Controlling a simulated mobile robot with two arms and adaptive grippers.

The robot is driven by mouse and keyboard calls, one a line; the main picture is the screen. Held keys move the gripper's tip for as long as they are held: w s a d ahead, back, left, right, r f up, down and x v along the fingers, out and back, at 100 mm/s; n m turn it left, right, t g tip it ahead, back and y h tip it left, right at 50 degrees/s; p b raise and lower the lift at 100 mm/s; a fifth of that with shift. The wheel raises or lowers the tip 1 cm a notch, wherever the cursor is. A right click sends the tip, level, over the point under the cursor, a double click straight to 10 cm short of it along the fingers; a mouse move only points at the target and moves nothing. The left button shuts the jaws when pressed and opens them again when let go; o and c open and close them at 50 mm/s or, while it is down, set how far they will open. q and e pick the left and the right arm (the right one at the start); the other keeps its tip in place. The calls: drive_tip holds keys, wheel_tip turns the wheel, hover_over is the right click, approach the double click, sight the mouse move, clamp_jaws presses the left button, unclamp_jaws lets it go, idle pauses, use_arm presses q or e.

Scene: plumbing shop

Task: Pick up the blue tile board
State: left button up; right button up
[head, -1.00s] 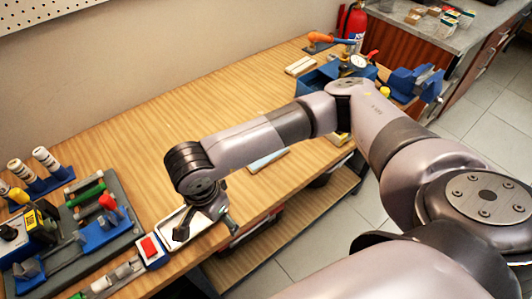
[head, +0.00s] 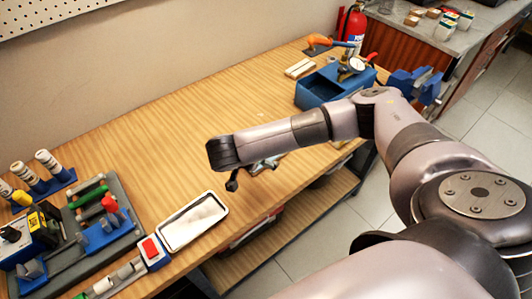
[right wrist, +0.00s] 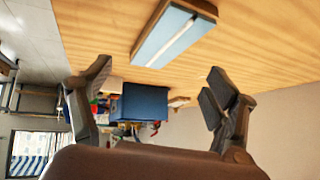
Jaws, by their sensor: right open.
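The blue tile board (right wrist: 170,42) is a pale-blue strip with brown wooden ends and a whitish line along it. In the right wrist view it lies on the wooden bench top at the upper middle. My left gripper is not in view.
A blue bin (head: 318,95) with a gauge stands at the bench's far end. The bench middle is clear.

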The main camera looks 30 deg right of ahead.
drive_tip(key=shift+w+d+f, duration=0.2)
drive_tip(key=shift+d+f, duration=0.15)
drive_tip(key=shift+f, duration=0.15)
drive_tip(key=p+x, duration=0.1)
drive_tip(key=x, duration=0.1)
drive_tip(key=p+x, duration=0.1)
drive_tip(key=x, duration=0.1)
drive_tip(key=shift+w+a+f+p, duration=0.1)
drive_tip(key=shift+a+f+p, duration=0.1)
drive_tip(key=shift+f+p, duration=0.15)
drive_tip(key=shift+w+d+f, duration=0.15)
drive_tip(key=shift+d+f, duration=0.05)
drive_tip(key=shift+f, duration=0.2)
drive_tip(key=c, duration=1.4)
drive_tip(key=shift+r, duration=0.15)
drive_tip(key=shift+c, duration=0.2)
